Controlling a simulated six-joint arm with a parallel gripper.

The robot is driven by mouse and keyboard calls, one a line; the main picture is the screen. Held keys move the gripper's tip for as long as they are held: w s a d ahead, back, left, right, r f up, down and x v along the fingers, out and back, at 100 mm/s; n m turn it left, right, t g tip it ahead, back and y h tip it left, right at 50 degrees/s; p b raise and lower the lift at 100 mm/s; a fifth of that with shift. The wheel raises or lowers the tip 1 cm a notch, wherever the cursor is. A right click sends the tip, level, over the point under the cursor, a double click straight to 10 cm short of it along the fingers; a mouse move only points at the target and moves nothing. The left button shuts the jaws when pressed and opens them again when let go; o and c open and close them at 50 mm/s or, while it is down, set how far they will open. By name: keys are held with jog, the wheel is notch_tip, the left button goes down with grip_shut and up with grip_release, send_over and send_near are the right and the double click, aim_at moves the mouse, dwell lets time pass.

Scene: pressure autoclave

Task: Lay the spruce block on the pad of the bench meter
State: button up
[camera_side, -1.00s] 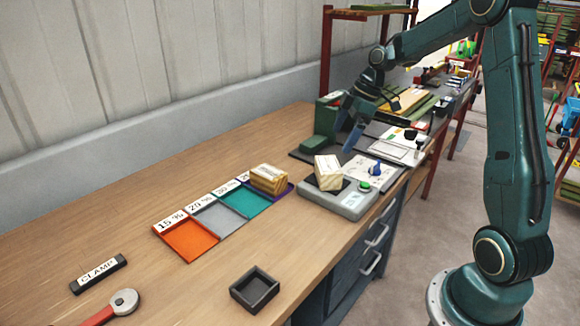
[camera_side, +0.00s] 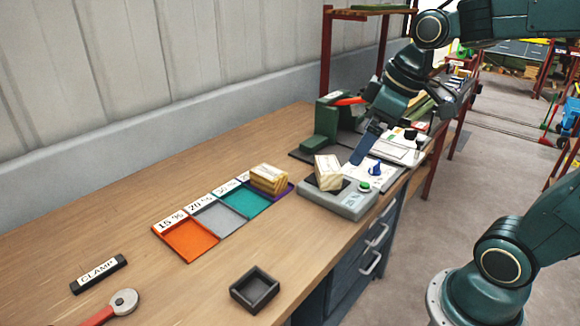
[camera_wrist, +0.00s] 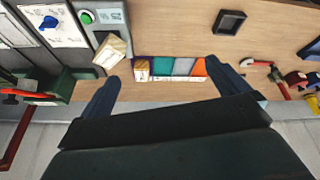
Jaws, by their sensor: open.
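A pale wooden block (camera_side: 328,172) with a white label rests on the dark pad (camera_side: 312,182) of the grey bench meter (camera_side: 345,204). It sits turned relative to the meter; its label is too small to read. In the wrist view the block (camera_wrist: 112,50) lies on the meter (camera_wrist: 100,17), left of centre. A second, yellower wooden block (camera_side: 269,178) is on the purple tray (camera_side: 288,192). I cannot read which is spruce. My gripper (camera_wrist: 165,88) is open and empty, behind and above the meter in the side view, apart from both blocks.
Orange (camera_side: 186,241), grey (camera_side: 215,217) and teal (camera_side: 245,202) trays lie in a row left of the meter. A black open box (camera_side: 254,289) is near the front edge. A green device (camera_side: 322,125) stands behind the meter.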

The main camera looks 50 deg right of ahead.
jog(key=s+a+f+m+t, duration=0.1)
jog(key=s+a+m, duration=0.1)
jog(key=s, duration=0.7)
jog(key=shift+s+a+f+m, duration=0.15)
jog(key=shift+s+a+m, duration=0.15)
jog(key=shift+m, duration=0.3)
jog(key=shift+w, duration=0.1)
dwell(0.4)
